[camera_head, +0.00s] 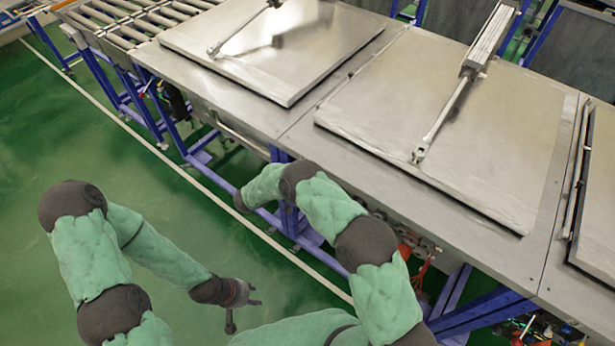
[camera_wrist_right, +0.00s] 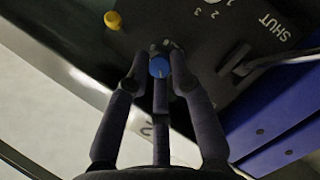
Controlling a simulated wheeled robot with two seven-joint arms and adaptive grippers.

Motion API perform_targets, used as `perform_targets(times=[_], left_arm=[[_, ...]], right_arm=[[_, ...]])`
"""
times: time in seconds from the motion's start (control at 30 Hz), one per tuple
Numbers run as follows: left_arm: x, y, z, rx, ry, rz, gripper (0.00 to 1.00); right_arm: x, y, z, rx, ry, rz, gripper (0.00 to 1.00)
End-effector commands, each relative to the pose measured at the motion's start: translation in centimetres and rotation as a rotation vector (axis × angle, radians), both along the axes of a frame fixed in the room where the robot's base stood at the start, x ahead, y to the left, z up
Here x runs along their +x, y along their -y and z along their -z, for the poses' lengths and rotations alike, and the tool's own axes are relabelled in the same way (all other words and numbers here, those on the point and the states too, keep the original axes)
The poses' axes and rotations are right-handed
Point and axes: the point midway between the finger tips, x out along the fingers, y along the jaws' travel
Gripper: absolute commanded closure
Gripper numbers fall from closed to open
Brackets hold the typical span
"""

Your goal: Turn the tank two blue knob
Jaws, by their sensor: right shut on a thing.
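The blue knob (camera_wrist_right: 159,67) sits on a black control panel (camera_wrist_right: 245,38) in the right wrist view. My right gripper (camera_wrist_right: 158,72) is closed around it, with dark fingers on both sides and one in front, hiding part of it. The knob's pointer angle cannot be read. In the head view my right arm reaches to the table's front side, and the knob is hidden there. My left gripper (camera_head: 243,306) is empty and open, low over the green floor, away from the tanks.
A yellow knob (camera_wrist_right: 112,19) stands on the same panel, beside the blue one. White numbers and "SHUT" are printed there. A blue frame (camera_wrist_right: 285,125) lies close on the right. Flat metal lids (camera_head: 455,120) with pneumatic rods rest on the table. The floor at left is clear.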

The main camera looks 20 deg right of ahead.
Motion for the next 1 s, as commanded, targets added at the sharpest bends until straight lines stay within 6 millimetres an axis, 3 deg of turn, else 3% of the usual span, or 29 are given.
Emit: perform_targets(times=[0.6, 0.63, 0.7, 1.0], left_arm=[[0.01, -0.01, 0.23, 0.0, 0.0, 0.0, 0.6], [0.01, -0.01, 0.23, 0.0, 0.0, 0.0, 0.6], [0.0, -0.01, 0.22, 0.0, 0.0, 0.0, 0.6], [0.01, 0.0, 0.21, 0.0, 0.0, 0.0, 0.6]], right_arm=[[-0.38, -0.07, 0.72, -0.022, -0.048, -0.003, 1.0], [-0.38, -0.07, 0.74, -0.022, -0.048, -0.003, 0.71], [-0.38, -0.05, 0.7, -0.022, -0.047, -0.002, 0.56], [-0.2, -0.05, 0.34, -0.024, -0.039, 0.0, 0.56]])
